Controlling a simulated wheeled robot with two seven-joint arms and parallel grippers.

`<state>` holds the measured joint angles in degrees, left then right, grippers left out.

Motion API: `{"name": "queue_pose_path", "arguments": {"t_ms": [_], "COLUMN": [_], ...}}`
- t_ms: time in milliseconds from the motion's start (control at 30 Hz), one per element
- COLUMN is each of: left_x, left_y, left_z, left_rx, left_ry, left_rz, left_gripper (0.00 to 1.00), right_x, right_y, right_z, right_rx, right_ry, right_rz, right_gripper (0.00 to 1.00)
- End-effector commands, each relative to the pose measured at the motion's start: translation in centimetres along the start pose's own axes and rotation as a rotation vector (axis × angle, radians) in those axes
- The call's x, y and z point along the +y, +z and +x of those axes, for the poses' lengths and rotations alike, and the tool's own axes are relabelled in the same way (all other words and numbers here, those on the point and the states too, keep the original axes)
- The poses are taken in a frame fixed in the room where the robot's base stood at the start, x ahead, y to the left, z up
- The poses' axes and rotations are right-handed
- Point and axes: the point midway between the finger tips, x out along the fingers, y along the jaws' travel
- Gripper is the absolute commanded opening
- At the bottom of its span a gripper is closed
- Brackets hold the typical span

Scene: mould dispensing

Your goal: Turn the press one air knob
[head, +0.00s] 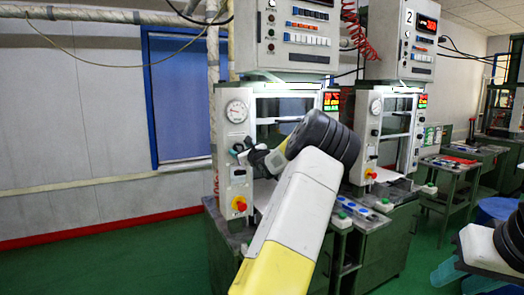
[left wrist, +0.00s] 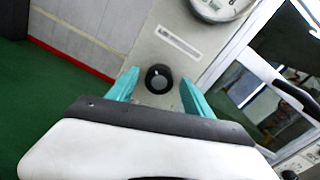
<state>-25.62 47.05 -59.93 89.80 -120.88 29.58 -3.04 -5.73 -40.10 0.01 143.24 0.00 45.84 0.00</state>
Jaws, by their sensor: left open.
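The air knob (left wrist: 160,79) is a round black knob with a light mark, on the pale front panel of press one. In the left wrist view it appears between the two teal fingers of my open left gripper (left wrist: 158,88), with visible gaps on both sides. I cannot tell how deep the fingers reach. In the head view my left gripper (head: 238,150) is at the left panel of press one (head: 232,177), below the round gauge (head: 236,111); the knob is not clearly visible there. My right gripper (head: 450,280) is low at the right edge, its pale blue fingers apart.
A red and yellow switch (head: 239,204) sits lower on the same panel. The glass press window (left wrist: 240,75) lies right of the knob. Press two (head: 374,130) stands to the right. The floor (head: 100,250) at left is clear.

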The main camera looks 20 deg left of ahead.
Motion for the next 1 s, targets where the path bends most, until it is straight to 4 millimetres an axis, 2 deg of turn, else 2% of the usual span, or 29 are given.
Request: {"name": "queue_pose_path", "arguments": {"t_ms": [167,400,467,767,1000], "left_x": [0.02,0.02,0.01,0.02,0.06], "left_y": [0.01,0.02,0.01,0.00,0.02], "left_z": [-0.01,-0.02,-0.02,-0.03,0.00], "left_rx": [0.000,0.000,0.000,0.000,-0.004], "left_ry": [0.000,0.000,0.000,0.000,-0.001], "left_rz": [-0.001,-0.001,-0.001,0.037,0.174], "left_gripper": [0.57,0.10,0.00,0.00,0.00], "right_x": [0.00,0.00,0.00,0.00,0.00], "right_y": [0.00,0.00,0.00,0.00,0.00], "right_z": [0.00,0.00,0.00,-0.01,0.00], "right_rx": [0.000,0.000,0.000,0.000,0.000], "right_ry": [0.000,0.000,0.000,0.000,0.000], "right_rz": [0.000,0.000,0.000,0.000,0.000], "right_gripper": [0.36,0.36,0.36,0.36,0.36]}}
